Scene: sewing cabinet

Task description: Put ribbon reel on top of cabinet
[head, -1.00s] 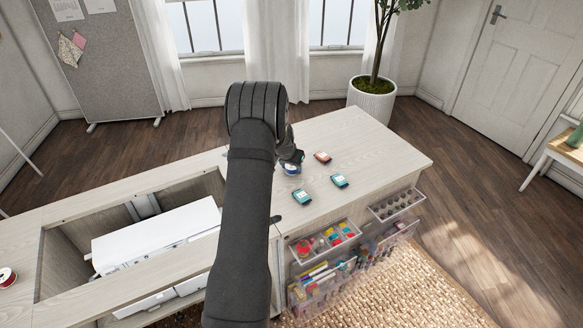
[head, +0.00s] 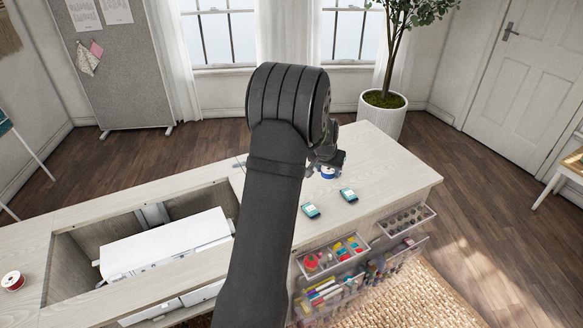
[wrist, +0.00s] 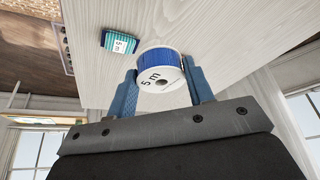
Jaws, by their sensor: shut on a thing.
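My gripper (head: 326,160) is shut on a ribbon reel (head: 328,173) with blue ribbon and white flanges. In the wrist view the reel (wrist: 160,70) sits between the two blue fingers, its "5 m" face towards the camera. Reel and gripper are over the right part of the pale wooden cabinet top (head: 395,168). I cannot tell how large any gap under the reel is. My arm hides part of the cabinet.
A red reel (head: 13,281) lies at far left. A sewing machine (head: 165,250) lies in the cabinet's opening. Clear trays of supplies (head: 333,256) hang on the front. The top's right end is clear.

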